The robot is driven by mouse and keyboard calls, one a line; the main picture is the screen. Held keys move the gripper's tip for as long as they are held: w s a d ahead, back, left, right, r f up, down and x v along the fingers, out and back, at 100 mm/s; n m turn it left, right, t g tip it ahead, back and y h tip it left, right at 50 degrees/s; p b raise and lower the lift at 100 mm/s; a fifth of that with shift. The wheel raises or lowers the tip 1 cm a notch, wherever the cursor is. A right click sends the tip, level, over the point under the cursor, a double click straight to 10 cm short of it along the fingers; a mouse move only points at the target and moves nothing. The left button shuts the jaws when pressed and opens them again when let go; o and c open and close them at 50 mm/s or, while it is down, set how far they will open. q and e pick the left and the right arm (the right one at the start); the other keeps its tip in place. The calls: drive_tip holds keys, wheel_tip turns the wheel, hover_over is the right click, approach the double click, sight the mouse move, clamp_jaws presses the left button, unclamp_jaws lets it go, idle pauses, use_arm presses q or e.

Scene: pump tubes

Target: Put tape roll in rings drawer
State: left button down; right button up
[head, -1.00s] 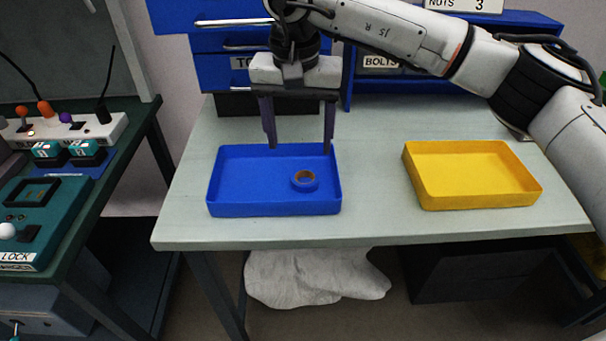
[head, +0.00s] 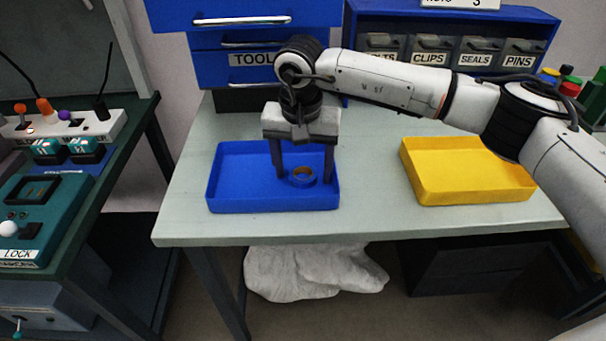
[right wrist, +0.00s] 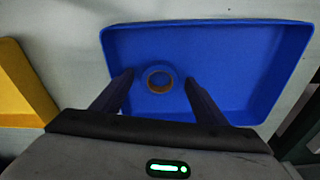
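The tape roll (head: 303,177), a small blue ring with a tan core, lies flat in the blue tray (head: 225,198), right of its middle. It also shows in the right wrist view (right wrist: 160,79). My right gripper (head: 304,181) is open over the tray, its fingers pointing down on either side of the roll. In the right wrist view the fingertips (right wrist: 158,77) stand apart with the roll between them, not touching it. A blue cabinet (head: 351,80) at the back holds small labelled drawers, CLIPS, SEALS and PINS. No rings label is readable. My left gripper is not in view.
A yellow tray (head: 425,196), seemingly empty, stands on the right of the table (head: 375,225). A blue tool drawer unit (head: 215,72) stands behind the blue tray. A side bench with a teal device (head: 50,205) is at the left. The table between the trays is clear.

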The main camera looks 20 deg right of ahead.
drive_tip(key=c, duration=1.1)
drive_tip(key=shift+o, duration=0.2)
drive_tip(key=shift+r, duration=0.2)
